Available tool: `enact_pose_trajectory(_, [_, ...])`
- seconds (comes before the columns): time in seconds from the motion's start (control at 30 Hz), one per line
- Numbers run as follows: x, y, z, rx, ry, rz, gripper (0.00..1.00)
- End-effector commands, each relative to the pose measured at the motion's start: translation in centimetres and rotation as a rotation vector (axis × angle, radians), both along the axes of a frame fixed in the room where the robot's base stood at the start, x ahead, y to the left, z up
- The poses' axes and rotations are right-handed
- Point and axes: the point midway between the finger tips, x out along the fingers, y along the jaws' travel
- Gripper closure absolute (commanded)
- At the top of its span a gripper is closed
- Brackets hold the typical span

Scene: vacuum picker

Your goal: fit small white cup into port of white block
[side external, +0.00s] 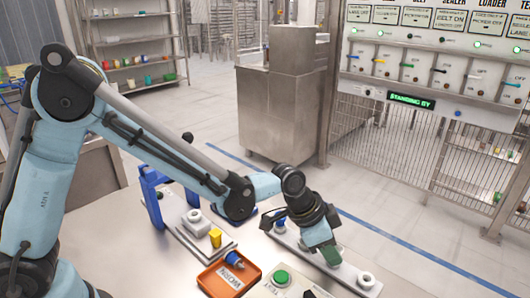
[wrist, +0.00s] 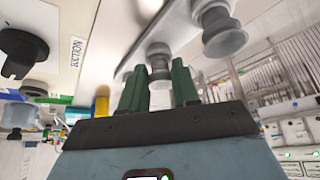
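My gripper (side external: 326,250) points down over a light strip (side external: 345,272) at the right of the bench. In the wrist view its two green fingers (wrist: 158,88) stand apart, one on each side of a small pale grey-white cup (wrist: 158,66); I cannot tell whether they touch it. In the side view the fingers hide this cup. A larger whitish cup (side external: 366,280) stands at the strip's near end and shows in the wrist view (wrist: 222,32). A white block (side external: 196,223) with a round top sits on a plate left of my gripper; its port is not clear.
A yellow piece (side external: 215,237) stands beside the block. An orange tray (side external: 208,281) holds a blue-topped piece (side external: 234,259). A box with a green button (side external: 281,278) lies between tray and strip. A blue stand (side external: 150,198) rises behind the block. A blue cup (side external: 280,224) stands at the strip's far end.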

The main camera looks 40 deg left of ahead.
Motion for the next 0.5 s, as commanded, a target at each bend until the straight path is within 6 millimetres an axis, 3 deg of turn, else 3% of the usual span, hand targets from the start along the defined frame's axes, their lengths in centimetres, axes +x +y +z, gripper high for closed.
enact_pose_trajectory(0.03, [0.00,0.01,0.01,0.000,0.000,0.000,0.90])
enact_pose_trajectory(0.1, [0.00,0.01,0.01,0.000,0.000,0.000,1.00])
enact_pose_trajectory(0.5, [0.01,0.02,0.16,0.000,0.000,0.000,1.00])
